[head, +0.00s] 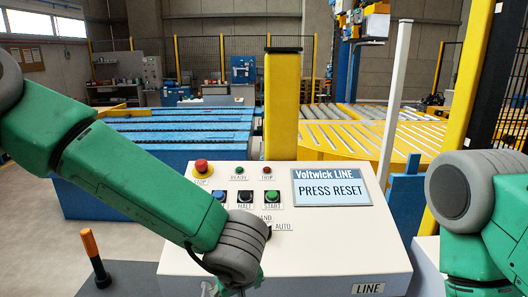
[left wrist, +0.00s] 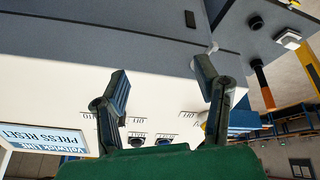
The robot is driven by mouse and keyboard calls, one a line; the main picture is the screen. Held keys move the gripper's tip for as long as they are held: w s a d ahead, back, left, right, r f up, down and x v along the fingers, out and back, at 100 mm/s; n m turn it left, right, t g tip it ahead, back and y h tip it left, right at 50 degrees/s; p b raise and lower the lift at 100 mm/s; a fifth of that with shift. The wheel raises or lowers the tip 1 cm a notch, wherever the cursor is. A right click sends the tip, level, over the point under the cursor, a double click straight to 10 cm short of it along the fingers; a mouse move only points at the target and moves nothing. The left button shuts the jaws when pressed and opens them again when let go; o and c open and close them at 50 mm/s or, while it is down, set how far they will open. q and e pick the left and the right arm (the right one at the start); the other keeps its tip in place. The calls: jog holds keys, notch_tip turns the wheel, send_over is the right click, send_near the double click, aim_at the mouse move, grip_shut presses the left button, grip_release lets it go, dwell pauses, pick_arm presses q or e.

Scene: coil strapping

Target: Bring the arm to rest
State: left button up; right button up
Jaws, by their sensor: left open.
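My left arm (head: 140,180) reaches in from the left across the front of a white control console (head: 340,265). My left gripper (left wrist: 163,72) is open and empty in the left wrist view, its two dark fingers spread apart in front of the console. In the head view it is mostly hidden below the wrist at the bottom edge. My right arm (head: 475,215) shows at the right edge; its gripper is out of frame. The console screen (head: 332,188) reads "Voltwick LINE, PRESS RESET". It also shows in the left wrist view (left wrist: 45,138).
The console carries a red stop button (head: 201,166), a black HALT button (head: 244,196) and a green START button (head: 272,197). An orange-handled lever (head: 91,247) stands left of it. Behind are a blue conveyor (head: 180,128), a yellow post (head: 283,105) and a roller conveyor (head: 375,125).

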pick_arm(q)
jog(key=s+a+f+m+b, duration=0.1)
jog(key=s+a+f+b, duration=0.25)
jog(key=f, duration=0.45)
jog(key=s+a+f+m+b, duration=0.15)
jog(key=a+f, duration=0.25)
jog(key=f, duration=0.5)
jog(key=s+a+f+m+b, duration=0.1)
jog(key=s+a+f+b, duration=0.25)
jog(key=f, duration=0.45)
jog(key=s+a+f+m+g+b, duration=0.1)
jog(key=s+a+f+g+b, duration=0.1)
jog(key=s+a+f, duration=0.4)
jog(key=s+a+f+m+g+h+b, duration=0.1)
jog(key=s+a+f+b, duration=0.3)
jog(key=s, duration=0.9)
notch_tip(320, 180, down, 2)
jog(key=shift+a+f+g, duration=0.1)
jog(key=shift+a+g, duration=0.6)
jog(key=shift+a, duration=0.35)
jog(key=shift+w, duration=0.15)
